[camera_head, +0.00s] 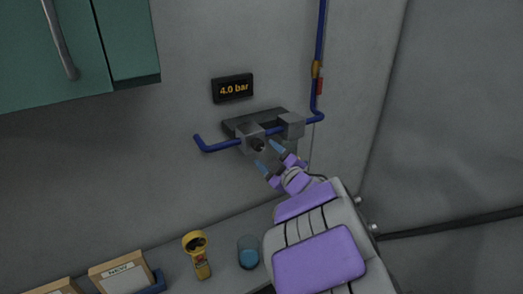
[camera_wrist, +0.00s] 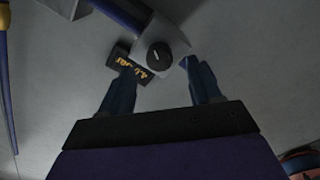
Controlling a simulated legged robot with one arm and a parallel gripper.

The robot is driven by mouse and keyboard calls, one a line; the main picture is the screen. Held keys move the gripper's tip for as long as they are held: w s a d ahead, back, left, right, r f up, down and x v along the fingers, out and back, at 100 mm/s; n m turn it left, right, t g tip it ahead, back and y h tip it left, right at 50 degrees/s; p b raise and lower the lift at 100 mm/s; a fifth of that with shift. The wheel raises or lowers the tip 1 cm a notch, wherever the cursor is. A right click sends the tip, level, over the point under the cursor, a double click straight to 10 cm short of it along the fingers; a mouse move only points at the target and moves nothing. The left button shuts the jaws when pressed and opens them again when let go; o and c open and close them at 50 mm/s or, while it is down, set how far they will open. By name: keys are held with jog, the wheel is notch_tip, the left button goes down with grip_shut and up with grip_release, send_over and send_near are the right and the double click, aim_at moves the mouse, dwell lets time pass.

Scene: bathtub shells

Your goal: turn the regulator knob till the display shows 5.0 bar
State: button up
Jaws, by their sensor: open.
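The display (camera_head: 233,88) on the wall reads 4.0 bar; it also shows, turned over and partly hidden by a finger, in the wrist view (camera_wrist: 143,68). The regulator (camera_head: 247,135) is a grey block on the blue pipe below the display. Its black knob (camera_head: 257,144) faces out, and in the wrist view the knob (camera_wrist: 159,56) carries a pale pointer mark. My gripper (camera_head: 268,157) is open just in front of the knob, to its lower right. In the wrist view the gripper's fingers (camera_wrist: 160,78) stand apart, with the knob beyond their tips and between them. I see no contact.
A blue pipe (camera_head: 318,45) with a brass fitting runs down the wall to the right. A green cabinet (camera_head: 130,40) hangs at upper left. On the shelf below are a yellow device (camera_head: 199,262), a blue cup (camera_head: 248,257) and boxes (camera_head: 122,276). The wall left of the display is clear.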

aim_at(260, 149)
jog(key=shift+b+x, duration=0.3)
jog(key=shift+x, duration=1.8)
jog(key=shift+c, duration=0.2)
jog(key=c, duration=1)
jog(key=shift+p, duration=0.4)
jog(key=m+p, duration=0.3)
jog(key=p, duration=0.1)
jog(key=shift+a+r, duration=0.1)
jog(key=m+p, duration=0.2)
jog(key=p, duration=0.1)
jog(key=shift+f+m, duration=0.25)
jog(key=shift+m, duration=0.05)
jog(key=shift+f, duration=0.1)
